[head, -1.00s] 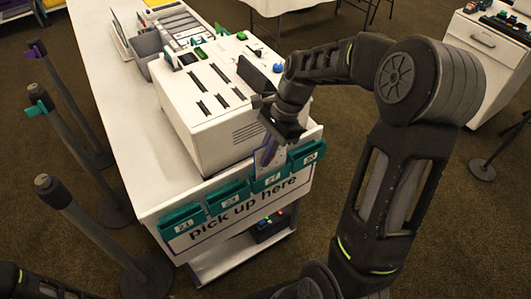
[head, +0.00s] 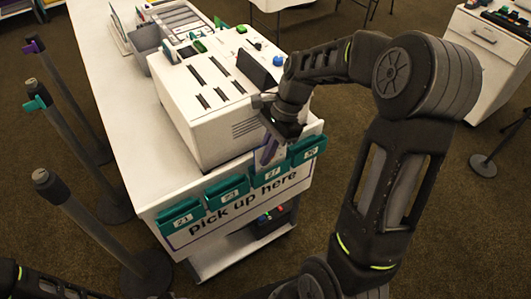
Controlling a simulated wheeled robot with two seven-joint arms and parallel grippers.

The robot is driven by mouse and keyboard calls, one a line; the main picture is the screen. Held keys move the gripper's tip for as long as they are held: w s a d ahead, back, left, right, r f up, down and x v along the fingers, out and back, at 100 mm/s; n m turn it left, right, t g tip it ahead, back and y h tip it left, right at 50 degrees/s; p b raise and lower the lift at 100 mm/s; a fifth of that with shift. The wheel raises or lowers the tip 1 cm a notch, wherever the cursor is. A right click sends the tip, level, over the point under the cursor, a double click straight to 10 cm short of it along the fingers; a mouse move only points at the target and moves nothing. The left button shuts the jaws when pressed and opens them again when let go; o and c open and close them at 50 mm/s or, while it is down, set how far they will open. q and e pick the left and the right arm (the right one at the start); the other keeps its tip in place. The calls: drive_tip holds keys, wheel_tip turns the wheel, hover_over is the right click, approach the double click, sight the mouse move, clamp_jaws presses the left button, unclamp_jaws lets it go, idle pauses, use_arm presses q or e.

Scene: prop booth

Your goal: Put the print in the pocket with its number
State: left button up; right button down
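The print (head: 267,153), a small white card with a purple band, stands at the front of the counter. My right gripper (head: 275,138) is above it and appears shut on its upper part; the fingertips are partly hidden. The print's lower end is at the mouth of the third teal pocket from the left (head: 270,175), whose label seems to read 27. I cannot tell how deep it sits. Pockets 21 (head: 181,217) and 23 (head: 228,191) are to the left, and another pocket (head: 308,149) with an unclear label is to the right. The print's number is not readable. My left gripper is out of view.
A white printer-like machine (head: 200,135) stands on the counter (head: 120,130) just behind the pockets. Black posts (head: 85,225) stand along the left. A white drawer cabinet (head: 490,55) is at the far right. The floor on the right is mostly clear.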

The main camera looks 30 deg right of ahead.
drive_tip(key=c, duration=2.1)
unclamp_jaws()
drive_tip(key=o, duration=0.5)
drive_tip(key=shift+o, duration=0.2)
drive_tip(key=v, duration=0.7)
drive_tip(key=shift+d+r, duration=0.15)
drive_tip(key=shift+r, duration=0.25)
